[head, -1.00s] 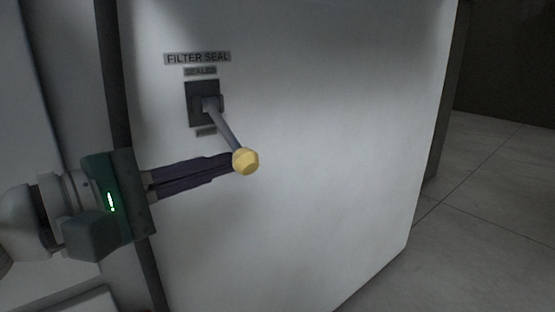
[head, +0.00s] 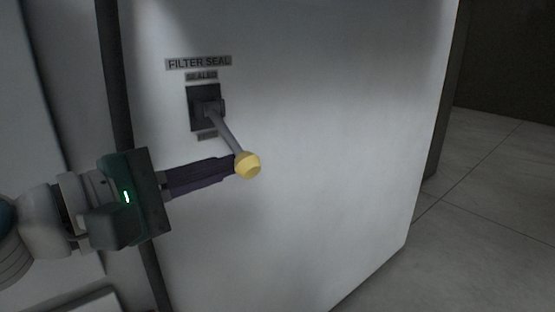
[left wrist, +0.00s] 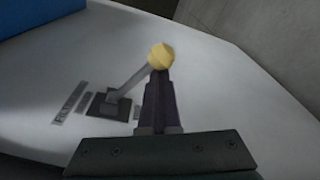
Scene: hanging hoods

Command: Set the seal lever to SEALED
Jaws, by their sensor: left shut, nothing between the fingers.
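The seal lever has a grey shaft (head: 225,133) and a yellow knob (head: 248,165). It comes out of a dark square mount (head: 205,107) on a white panel, under labels reading FILTER SEAL (head: 199,62) and SEALED (head: 201,76). The shaft slants down and right, away from the SEALED label. My left gripper (head: 234,168) is shut and empty, its fingertips at the knob; I cannot tell whether they touch. In the left wrist view the knob (left wrist: 161,56) sits right at the tips of the closed fingers (left wrist: 158,75). My right gripper is not in view.
The white panel (head: 330,130) is bare to the right of the lever. A small lower label (head: 207,135) is under the mount, too small to read. A dark vertical strip (head: 115,80) runs at the left. Tiled floor (head: 480,200) is open at the right.

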